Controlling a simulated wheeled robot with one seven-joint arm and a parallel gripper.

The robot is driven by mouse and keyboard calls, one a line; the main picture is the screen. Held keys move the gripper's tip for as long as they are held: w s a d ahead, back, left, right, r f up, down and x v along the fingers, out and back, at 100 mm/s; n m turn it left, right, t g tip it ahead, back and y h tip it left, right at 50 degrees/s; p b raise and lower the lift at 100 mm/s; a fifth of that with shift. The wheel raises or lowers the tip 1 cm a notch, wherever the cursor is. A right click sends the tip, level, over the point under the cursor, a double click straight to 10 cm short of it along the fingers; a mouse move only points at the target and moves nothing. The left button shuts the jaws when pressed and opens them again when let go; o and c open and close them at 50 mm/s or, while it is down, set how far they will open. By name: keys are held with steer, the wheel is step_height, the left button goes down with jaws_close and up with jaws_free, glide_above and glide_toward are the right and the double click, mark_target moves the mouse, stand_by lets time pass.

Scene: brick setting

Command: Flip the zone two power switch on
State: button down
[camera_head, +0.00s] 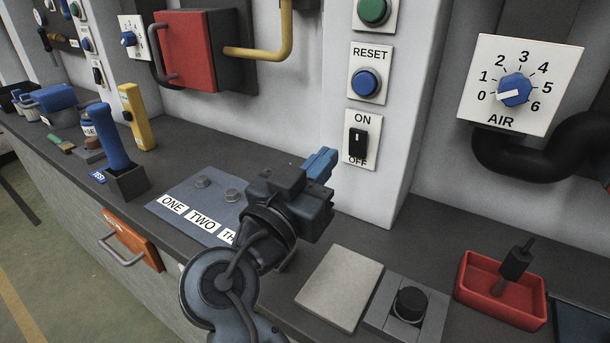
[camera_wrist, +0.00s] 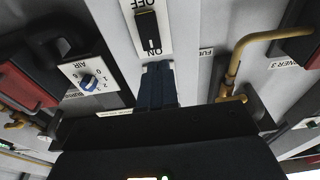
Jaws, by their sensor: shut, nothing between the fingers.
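A black rocker switch (camera_head: 357,142) sits on a white plate marked ON above and OFF below, on the pale column; no zone label is readable on it. The wrist view shows this switch (camera_wrist: 147,27) upside down, with ON nearest my fingers. My gripper (camera_head: 325,158) is in front of the column, low and left of the switch, with its blue fingers together and empty. In the wrist view my gripper (camera_wrist: 158,68) points at the ON end of the plate. I cannot tell whether the fingertips touch the plate, nor which way the rocker is set.
A blue RESET button (camera_head: 367,84) and a green button (camera_head: 374,10) are above the switch. An AIR dial (camera_head: 515,90) and black pipe (camera_head: 525,155) are to the right. A red box (camera_head: 187,50) with a yellow pipe (camera_head: 270,52) is left. A red tray (camera_head: 500,295) stands on the bench.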

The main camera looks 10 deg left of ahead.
mark_target(351, 131)
steer(key=shift+p+x, duration=0.65)
steer(key=shift+x, duration=2.35)
steer(key=shift+w+d+r+g+p, duration=0.15)
steer(key=shift+w+r+g+p, duration=0.15)
steer(key=shift+r+p, duration=0.2)
steer(key=shift+f, duration=0.35)
